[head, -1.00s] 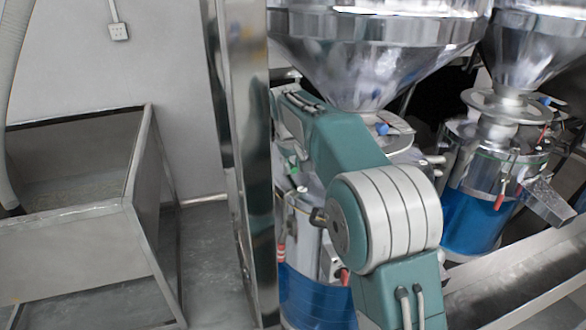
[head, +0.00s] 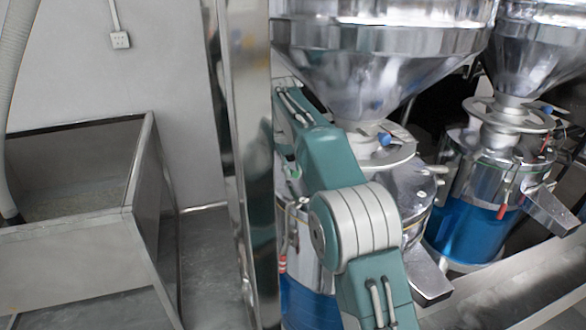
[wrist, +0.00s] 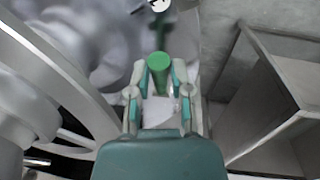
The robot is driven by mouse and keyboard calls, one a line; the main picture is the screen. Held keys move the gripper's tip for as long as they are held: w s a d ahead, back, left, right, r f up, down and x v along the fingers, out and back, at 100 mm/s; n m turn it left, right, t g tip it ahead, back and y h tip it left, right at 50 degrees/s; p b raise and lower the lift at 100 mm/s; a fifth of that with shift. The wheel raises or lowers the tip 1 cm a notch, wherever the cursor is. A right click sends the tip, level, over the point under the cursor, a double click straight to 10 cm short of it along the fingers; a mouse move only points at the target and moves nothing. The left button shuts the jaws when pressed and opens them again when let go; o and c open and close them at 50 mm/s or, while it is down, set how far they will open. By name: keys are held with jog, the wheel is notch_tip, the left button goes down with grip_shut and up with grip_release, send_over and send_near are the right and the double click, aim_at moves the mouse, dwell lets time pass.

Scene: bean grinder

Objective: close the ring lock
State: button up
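The grinder (head: 307,293), a steel body with a blue lower part, stands partly behind my arm in the head view. A small green part (head: 295,173) shows at its upper left side. In the wrist view a green cylindrical handle (wrist: 159,66) lies between the fingertips of my gripper (wrist: 158,78). The fingers are apart, one on each side of the handle; I cannot tell whether they touch it. A pale round knob (wrist: 160,5) shows beyond the handle. My gripper is hidden in the head view. The ring itself cannot be made out clearly.
A steel post (head: 243,150) stands close left of the grinder. A large hopper (head: 380,60) is above it. A second grinder (head: 470,225) stands at right. An open metal bin (head: 65,245) is at left, with clear floor (head: 208,260) between bin and post.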

jog(key=shift+o, duration=0.9)
jog(key=shift+a, duration=0.1)
jog(key=shift+f, duration=0.1)
jog(key=shift+s+d+f+t+y, duration=0.2)
jog(key=shift+s+f+t+y, duration=0.15)
jog(key=shift+t, duration=0.45)
jog(key=shift+s+f+t+y, duration=0.2)
jog(key=shift+f+t, duration=0.25)
jog(key=shift+t, duration=0.2)
jog(key=shift+s+f+t+y, duration=0.15)
jog(key=shift+f+t, duration=0.25)
jog(key=shift+t, duration=0.25)
jog(key=shift+r, duration=0.25)
jog(key=v, duration=1)
jog(key=s+d+m, duration=0.1)
jog(key=s+d, duration=0.4)
jog(key=s, duration=0.6)
jog(key=s+d+m, duration=0.1)
jog(key=s+d, duration=0.4)
jog(key=s, duration=0.7)
jog(key=shift+f+m+t, duration=0.4)
jog(key=shift+f, duration=0.1)
